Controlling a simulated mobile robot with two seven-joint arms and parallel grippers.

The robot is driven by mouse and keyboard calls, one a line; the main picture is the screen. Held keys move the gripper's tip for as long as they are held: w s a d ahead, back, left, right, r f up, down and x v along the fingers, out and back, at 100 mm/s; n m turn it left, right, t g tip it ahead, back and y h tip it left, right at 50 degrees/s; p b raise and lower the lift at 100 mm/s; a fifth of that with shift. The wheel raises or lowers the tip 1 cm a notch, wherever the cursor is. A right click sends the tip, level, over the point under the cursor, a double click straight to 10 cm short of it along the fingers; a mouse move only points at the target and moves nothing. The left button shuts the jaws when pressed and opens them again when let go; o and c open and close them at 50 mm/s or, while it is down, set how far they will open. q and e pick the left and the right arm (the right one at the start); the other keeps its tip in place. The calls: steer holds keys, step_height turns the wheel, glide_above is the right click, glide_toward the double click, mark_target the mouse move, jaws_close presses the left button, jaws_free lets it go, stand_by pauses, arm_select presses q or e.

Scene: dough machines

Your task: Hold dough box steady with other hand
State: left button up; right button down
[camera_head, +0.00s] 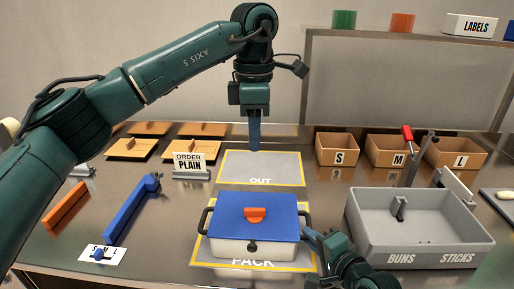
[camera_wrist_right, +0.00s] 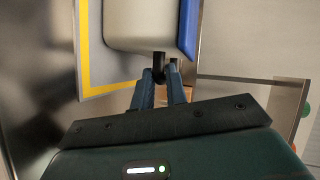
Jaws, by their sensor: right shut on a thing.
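The dough box (camera_head: 230,245) is a cream-white box with a blue lid (camera_head: 227,208), an orange lid grip (camera_head: 255,214) and black side handles. It stands on the yellow-edged PACK mat (camera_head: 290,264). My right gripper (camera_head: 307,234) is at the box's right side; in the right wrist view its fingers (camera_wrist_right: 160,84) are shut on the black side handle (camera_wrist_right: 159,63). The box body (camera_wrist_right: 140,25) fills the top of that view. My left gripper (camera_head: 254,147) points down above the OUT mat, behind the box and apart from it; its fingers overlap from this side.
The OUT mat (camera_head: 262,167) is empty. A grey BUNS and STICKS bin (camera_head: 465,238) stands right. Brown S (camera_head: 337,149), M (camera_head: 385,150) and L (camera_head: 455,153) boxes stand behind. A blue bar tool (camera_head: 130,210) and an ORDER PLAIN sign (camera_head: 189,163) are left.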

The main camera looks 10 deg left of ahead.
stand_by(0.3)
steer(key=c, duration=1.3)
jaws_free()
